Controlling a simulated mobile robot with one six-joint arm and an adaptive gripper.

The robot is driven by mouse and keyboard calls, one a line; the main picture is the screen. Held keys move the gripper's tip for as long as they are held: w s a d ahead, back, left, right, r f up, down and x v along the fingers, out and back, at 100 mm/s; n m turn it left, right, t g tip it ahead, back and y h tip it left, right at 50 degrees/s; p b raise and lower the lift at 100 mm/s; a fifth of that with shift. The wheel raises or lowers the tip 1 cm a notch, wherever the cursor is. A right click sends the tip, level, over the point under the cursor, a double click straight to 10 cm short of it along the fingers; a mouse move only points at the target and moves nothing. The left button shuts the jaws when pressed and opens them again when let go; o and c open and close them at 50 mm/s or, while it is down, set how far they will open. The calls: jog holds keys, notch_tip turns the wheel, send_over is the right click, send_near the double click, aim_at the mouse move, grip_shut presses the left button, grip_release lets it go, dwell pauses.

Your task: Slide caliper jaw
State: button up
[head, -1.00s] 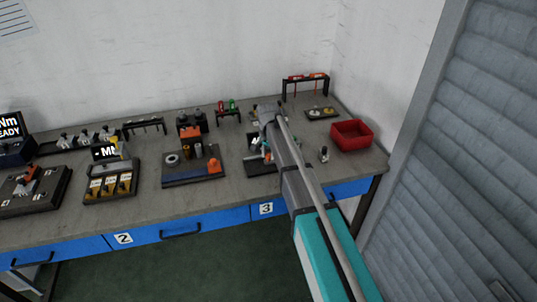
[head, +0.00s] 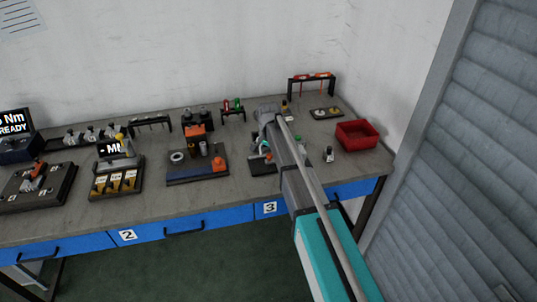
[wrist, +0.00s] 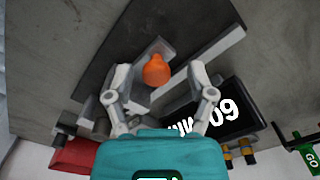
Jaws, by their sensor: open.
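The caliper station shows in the wrist view as a dark base (wrist: 95,65) with a light grey metal jaw piece (wrist: 152,48) and a black display (wrist: 232,108) with white characters, partly covered by my right finger. An orange rounded knob (wrist: 156,71) sits by the grey piece. My gripper (wrist: 160,70) is open, with one finger on each side of the knob; I cannot tell whether either touches it. In the head view my arm covers most of the station, and only part of its dark base (head: 259,168) shows.
A red bin (head: 357,135) and a small upright part (head: 329,154) stand right of the station. A fixture with an orange block (head: 218,163) stands to its left. A black rack (head: 311,79) is behind. A green GO gauge (wrist: 310,152) shows at the wrist view's right.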

jog(key=shift+w+d, duration=0.1)
jog(key=shift+d, duration=0.1)
jog(key=shift+w+d, duration=0.2)
jog(key=shift+d, duration=0.65)
notch_tip(320, 180, up, 14)
jog(key=p, duration=1.4)
jog(key=s+d+f+n+b, duration=0.2)
jog(key=s+d, duration=0.6)
jog(key=s, duration=0.4)
jog(key=s+d+f+n+b, duration=0.3)
jog(key=s+d, duration=0.5)
jog(key=s, duration=0.3)
jog(key=shift+s+f+b, duration=0.35)
jog(key=shift+f+b, duration=0.4)
jog(key=shift+f, duration=0.05)
jog(key=w+a+r+m+p, duration=0.2)
jog(key=w+a+r+p, duration=0.1)
jog(key=w+a, duration=0.5)
jog(key=w+a+r+m+p, duration=0.3)
jog(key=w+a, duration=0.6)
jog(key=w, duration=0.6)
jog(key=shift+w+r, duration=0.2)
jog(key=shift+w, duration=0.05)
